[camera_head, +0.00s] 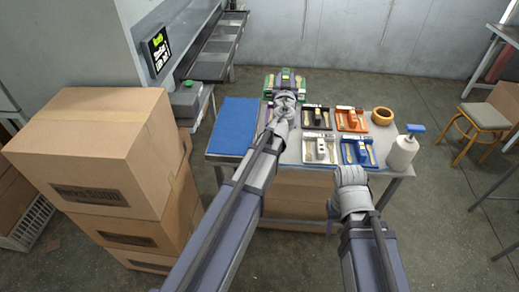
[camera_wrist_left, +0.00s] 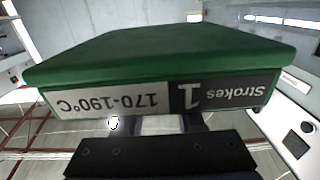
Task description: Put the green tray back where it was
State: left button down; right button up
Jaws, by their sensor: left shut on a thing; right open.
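The green tray (camera_head: 272,84) is at the far edge of the table, beyond my left gripper (camera_head: 285,94), with a few small items on it in the head view. My left gripper is shut on it. In the left wrist view the green tray (camera_wrist_left: 165,55) fills the upper middle, with an upside-down label reading "170-190°C" and "Strokes 1". Whether the tray touches the table is hard to tell. My right gripper (camera_head: 349,172) is open and empty at the table's near edge, its fingers hard to make out.
Cardboard boxes (camera_head: 95,140) stand left.

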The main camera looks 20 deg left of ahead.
pick_arm(q)
jog(key=shift+f+b, duration=0.3)
jog(key=shift+f, duration=0.15)
notch_tip(320, 180, down, 26)
jog(key=b, duration=2.5)
jog(key=shift+s+r+b, duration=0.15)
jog(key=shift+b, duration=0.25)
notch_tip(320, 180, down, 4)
jog(key=b, duration=0.3)
jog(key=shift+r+b, duration=0.1)
jog(key=shift+b, duration=0.25)
jog(key=c, duration=0.5)
grip_release()
